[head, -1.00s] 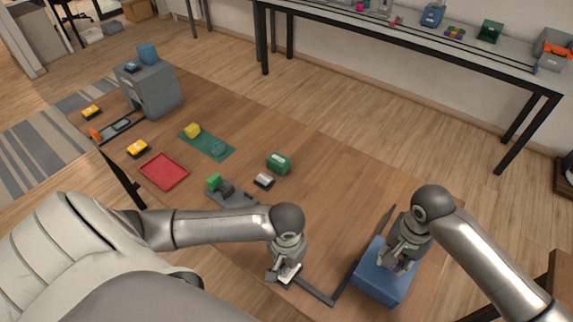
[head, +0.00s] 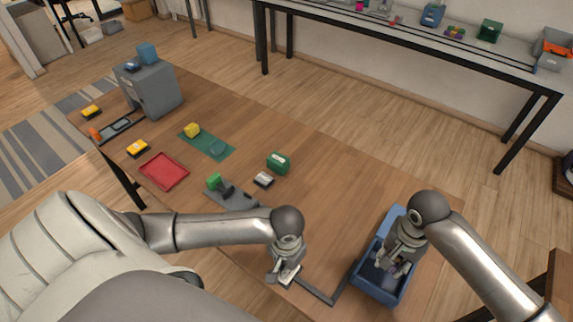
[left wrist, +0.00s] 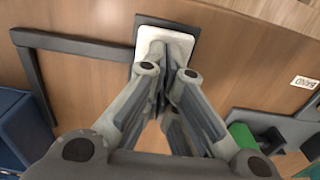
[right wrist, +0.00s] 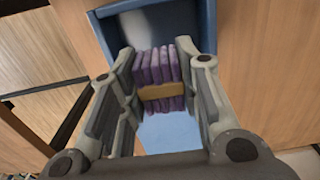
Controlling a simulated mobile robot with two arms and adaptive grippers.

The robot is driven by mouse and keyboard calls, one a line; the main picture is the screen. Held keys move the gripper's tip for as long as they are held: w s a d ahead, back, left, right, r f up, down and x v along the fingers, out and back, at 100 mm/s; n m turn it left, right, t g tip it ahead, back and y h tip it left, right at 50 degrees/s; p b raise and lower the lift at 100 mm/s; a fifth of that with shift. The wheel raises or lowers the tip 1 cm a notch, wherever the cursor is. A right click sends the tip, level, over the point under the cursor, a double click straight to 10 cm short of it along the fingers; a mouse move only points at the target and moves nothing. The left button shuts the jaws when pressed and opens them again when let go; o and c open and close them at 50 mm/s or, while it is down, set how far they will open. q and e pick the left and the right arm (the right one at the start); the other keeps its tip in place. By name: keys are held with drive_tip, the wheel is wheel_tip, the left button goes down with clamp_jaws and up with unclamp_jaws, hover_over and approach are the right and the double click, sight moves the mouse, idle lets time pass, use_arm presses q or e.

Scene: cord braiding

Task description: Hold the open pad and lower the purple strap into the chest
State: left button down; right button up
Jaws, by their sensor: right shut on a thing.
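The pad (left wrist: 170,42), white on a dark base, lies on the table at the front. My left gripper (head: 285,276) has its fingertips together on or just above the pad; whether they touch is unclear. The blue chest (head: 362,287) stands to the right and is open at the top, its dark inside showing. My right gripper (head: 389,266) is over the chest's opening, fingers pointing down. In the right wrist view it is shut on the purple strap (right wrist: 158,66), a ribbed bundle with a tan band. How deep the strap hangs is hard to tell.
A dark strip (head: 315,291) runs on the table from the pad toward the chest. A grey stand (head: 230,196), green box (head: 278,162), red tray (head: 164,171) and grey cabinet (head: 152,90) stand further left. The table's middle is clear.

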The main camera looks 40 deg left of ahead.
use_arm(q)
drive_tip(key=shift+s, duration=0.1)
use_arm(e)
drive_tip(key=shift+f, duration=2.55)
drive_tip(key=o, duration=1.1)
wheel_tip(320, 180, up, 10)
drive_tip(key=shift+r, duration=0.1)
